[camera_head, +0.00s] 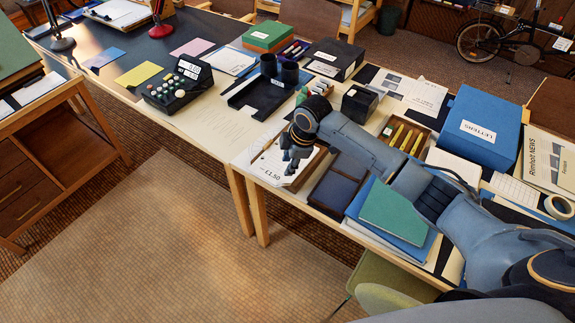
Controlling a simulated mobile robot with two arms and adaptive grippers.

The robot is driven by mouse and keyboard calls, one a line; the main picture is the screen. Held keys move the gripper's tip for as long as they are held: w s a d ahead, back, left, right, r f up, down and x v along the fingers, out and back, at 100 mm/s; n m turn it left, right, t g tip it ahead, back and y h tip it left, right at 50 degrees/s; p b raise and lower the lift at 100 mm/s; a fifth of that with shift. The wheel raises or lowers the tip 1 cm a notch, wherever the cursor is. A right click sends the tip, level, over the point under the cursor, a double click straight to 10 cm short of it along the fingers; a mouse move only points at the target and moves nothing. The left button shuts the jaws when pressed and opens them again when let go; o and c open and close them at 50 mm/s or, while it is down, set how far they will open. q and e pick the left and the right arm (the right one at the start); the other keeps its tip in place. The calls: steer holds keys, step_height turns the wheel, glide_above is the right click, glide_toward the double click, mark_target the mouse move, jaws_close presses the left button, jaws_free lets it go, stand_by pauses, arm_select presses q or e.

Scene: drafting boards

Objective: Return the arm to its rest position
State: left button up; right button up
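My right arm reaches in from the lower right over the long table. My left gripper is not in view.
The table (212,126) is crowded. Near my arm are a blue LETTERS box (480,125), a pencil tray (403,135), a green folder (396,212) and a black calculator (178,85). A wooden desk (55,150) stands left. Open floor (130,245) lies in front.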

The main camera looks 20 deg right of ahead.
steer(key=v, duration=0.9)
steer(key=shift+r, duration=0.4)
steer(key=shift+s+d, duration=0.1)
steer(key=shift+s, duration=0.05)
